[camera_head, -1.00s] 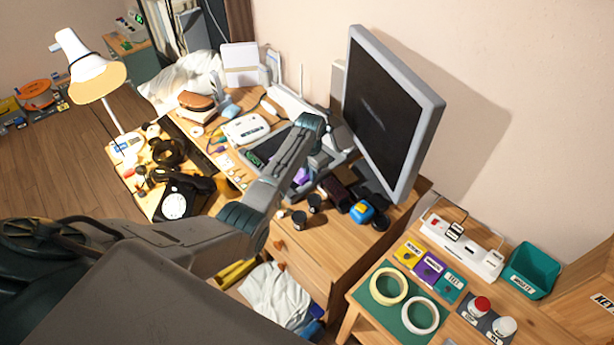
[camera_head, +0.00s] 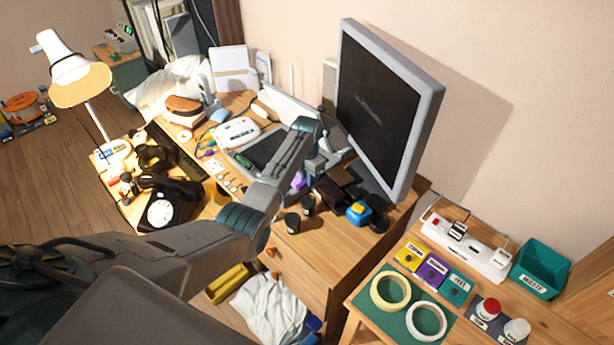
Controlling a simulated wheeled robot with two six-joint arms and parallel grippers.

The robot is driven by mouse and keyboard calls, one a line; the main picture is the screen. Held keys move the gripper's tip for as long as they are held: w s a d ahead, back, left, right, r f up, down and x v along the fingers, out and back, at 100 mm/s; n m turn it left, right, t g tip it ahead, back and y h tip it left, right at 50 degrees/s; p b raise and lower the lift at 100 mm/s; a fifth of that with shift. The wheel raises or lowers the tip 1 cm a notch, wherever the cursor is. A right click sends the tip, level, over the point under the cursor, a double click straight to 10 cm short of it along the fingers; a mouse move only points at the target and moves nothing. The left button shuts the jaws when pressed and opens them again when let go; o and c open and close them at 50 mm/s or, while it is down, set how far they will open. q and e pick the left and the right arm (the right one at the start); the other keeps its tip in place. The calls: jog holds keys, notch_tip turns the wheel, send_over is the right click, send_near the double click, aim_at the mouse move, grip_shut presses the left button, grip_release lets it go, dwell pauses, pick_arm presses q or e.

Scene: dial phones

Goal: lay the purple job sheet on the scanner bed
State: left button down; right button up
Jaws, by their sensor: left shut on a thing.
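My left arm reaches over the desk from the lower left, and its forearm hides much of what lies behind it. My left gripper (camera_head: 318,163) points down beyond the wrist, mostly hidden by the arm, and is shut. A small purple patch, the purple job sheet (camera_head: 298,180), shows beside the forearm below the gripper; most of it is hidden. The scanner bed (camera_head: 262,147), a dark flat panel in a grey frame, lies on the desk left of the forearm, its right part covered by the arm. My right gripper is not in view.
A monitor (camera_head: 385,110) stands to the right of the gripper. Dark cups (camera_head: 292,222), a blue and yellow object (camera_head: 359,211) and a black dial phone (camera_head: 165,205) stand around. A side table (camera_head: 380,325) holds tape rolls and labelled cards.

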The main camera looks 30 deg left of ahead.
pick_arm(q)
jog(key=c, duration=1.4)
grip_release()
jog(key=shift+c, duration=0.2)
jog(key=shift+o, duration=0.7)
jog(key=shift+f, duration=0.1)
notch_tip(320, 180, up, 11)
jog(key=b, duration=0.2)
jog(key=shift+a, duration=0.15)
jog(key=shift+f, duration=0.1)
